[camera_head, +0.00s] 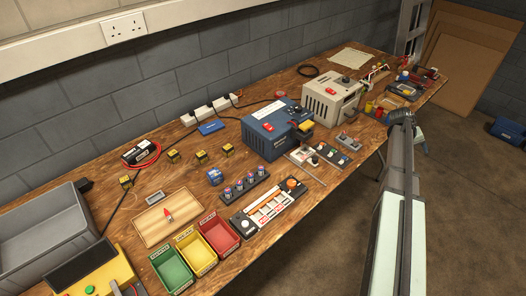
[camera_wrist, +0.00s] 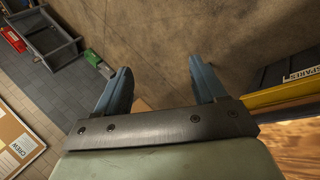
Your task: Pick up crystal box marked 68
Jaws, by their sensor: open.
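Several small dark boxes with yellow markings stand on the wooden workbench in the head view: one at the left (camera_head: 125,182), one in the middle (camera_head: 173,156), one to its right (camera_head: 202,157) and one further right (camera_head: 227,150). They look like the crystal boxes, but they are too small for me to read a 68 on any. My gripper (camera_wrist: 162,88) is open and empty in the wrist view, its two blue-grey fingers apart over bare floor. My arm is at the right of the head view, beyond the bench's front edge and away from these boxes.
A blue unit (camera_head: 268,135) and a beige unit (camera_head: 325,104) stand mid-bench. Green (camera_head: 172,268), yellow (camera_head: 196,250) and red (camera_head: 219,234) bins, a wooden board (camera_head: 165,215) and a grey tray (camera_head: 45,235) occupy the near left.

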